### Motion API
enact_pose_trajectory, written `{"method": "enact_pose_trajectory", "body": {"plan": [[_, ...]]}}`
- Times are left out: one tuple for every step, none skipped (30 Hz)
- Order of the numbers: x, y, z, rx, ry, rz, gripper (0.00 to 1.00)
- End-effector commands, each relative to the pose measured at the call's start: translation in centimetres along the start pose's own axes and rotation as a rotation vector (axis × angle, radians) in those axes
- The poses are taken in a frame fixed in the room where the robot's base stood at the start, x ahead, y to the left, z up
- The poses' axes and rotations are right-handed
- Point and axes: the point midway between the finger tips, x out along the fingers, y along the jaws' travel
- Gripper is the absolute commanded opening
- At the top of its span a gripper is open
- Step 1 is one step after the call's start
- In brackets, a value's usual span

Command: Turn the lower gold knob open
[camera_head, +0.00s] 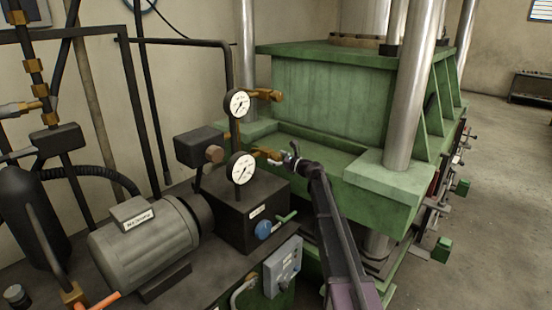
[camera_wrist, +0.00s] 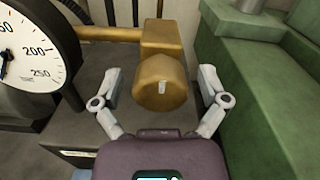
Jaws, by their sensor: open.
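The lower gold knob (camera_wrist: 162,84) fills the middle of the wrist view, with a pale mark on its face. It is fixed to a gold pipe (camera_wrist: 110,34) beside the lower dial gauge (camera_wrist: 35,50). In the head view the lower gold fitting (camera_head: 264,153) shows right of the lower gauge (camera_head: 240,168); my gripper partly hides its end. My gripper (camera_wrist: 165,90) is open, one finger on each side of the knob, with a gap visible at both sides. In the head view my gripper (camera_head: 291,160) is at the end of my arm, by the fitting.
An upper gauge (camera_head: 236,103) and upper gold knob (camera_head: 275,95) sit above. The green press (camera_head: 330,92) stands close on the right. A dark block with a blue knob (camera_head: 263,229) and a grey motor (camera_head: 150,245) lie below and left.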

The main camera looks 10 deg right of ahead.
Motion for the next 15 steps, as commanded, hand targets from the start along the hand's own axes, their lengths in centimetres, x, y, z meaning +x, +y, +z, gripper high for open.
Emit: {"method": "enact_pose_trajectory", "body": {"plan": [[0.15, -0.02, 0.00, 0.000, 0.000, 0.000, 0.94], [0.19, -0.01, 0.00, 0.000, 0.000, 0.000, 0.94], [0.20, 0.00, 0.00, 0.000, 0.000, 0.000, 0.94], [0.20, 0.00, 0.00, 0.000, 0.000, 0.000, 0.94], [0.20, 0.00, 0.00, 0.000, 0.000, 0.000, 0.94], [0.19, 0.00, 0.00, 0.000, 0.000, 0.000, 0.94], [0.18, 0.00, 0.00, 0.000, 0.000, 0.000, 0.94], [0.18, 0.00, 0.00, 0.000, 0.000, 0.000, 0.94], [0.18, 0.00, 0.00, 0.000, 0.000, 0.000, 0.94], [0.17, 0.00, 0.00, 0.000, 0.000, 0.000, 0.94], [0.17, 0.00, 0.00, 0.000, 0.000, 0.000, 0.85], [0.17, -0.01, 0.00, 0.000, 0.000, 0.000, 0.73], [0.17, -0.01, 0.00, 0.000, 0.000, 0.000, 0.64], [0.17, -0.01, 0.00, 0.000, 0.000, 0.000, 0.55], [0.16, -0.01, 0.00, 0.000, 0.000, 0.000, 0.43]]}}
